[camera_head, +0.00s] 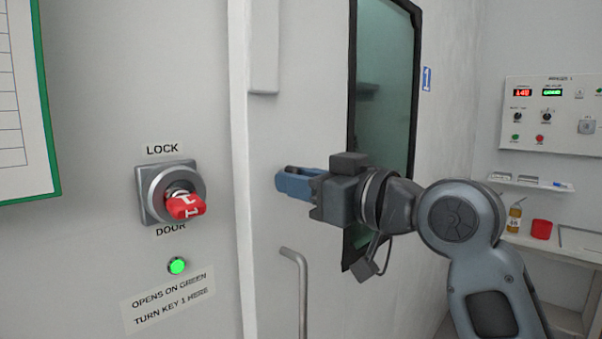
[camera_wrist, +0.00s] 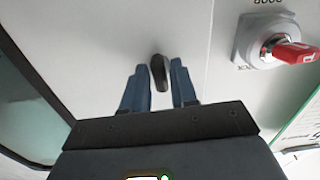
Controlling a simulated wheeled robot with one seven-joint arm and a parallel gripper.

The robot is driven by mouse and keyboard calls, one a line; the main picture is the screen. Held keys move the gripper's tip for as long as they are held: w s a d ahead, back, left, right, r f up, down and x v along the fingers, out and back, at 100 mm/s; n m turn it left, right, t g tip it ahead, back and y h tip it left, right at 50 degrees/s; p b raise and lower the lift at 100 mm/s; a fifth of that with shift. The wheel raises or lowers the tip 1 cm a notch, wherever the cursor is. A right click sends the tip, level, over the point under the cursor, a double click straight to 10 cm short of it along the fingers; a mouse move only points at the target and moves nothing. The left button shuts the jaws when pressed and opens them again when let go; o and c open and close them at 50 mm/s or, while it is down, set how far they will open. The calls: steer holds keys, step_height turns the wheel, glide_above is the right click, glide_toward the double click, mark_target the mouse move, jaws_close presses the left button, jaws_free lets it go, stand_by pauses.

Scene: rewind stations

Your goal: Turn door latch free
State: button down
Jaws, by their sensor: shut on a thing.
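The door latch (camera_wrist: 160,74) is a small dark, rounded lever on the white door. In the wrist view it stands between the two blue fingers of my gripper (camera_wrist: 158,70), which is shut on it. In the head view my gripper (camera_head: 288,182) reaches left to the door face (camera_head: 290,130), and its fingers hide most of the latch. A lock switch (camera_head: 153,196) on the wall left of the door holds a red key (camera_head: 186,207). The round lamp (camera_head: 177,265) below it glows green.
A grey bar handle (camera_head: 302,290) stands out from the door below my gripper. A dark-framed window (camera_head: 385,90) is behind my wrist.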

steer(key=shift+f+m, duration=0.15)
steer(key=shift+m, duration=0.25)
steer(key=c, duration=1.1)
jaws_free()
steer(key=shift+b+v, duration=0.85)
steer(key=shift+v, duration=3.1)
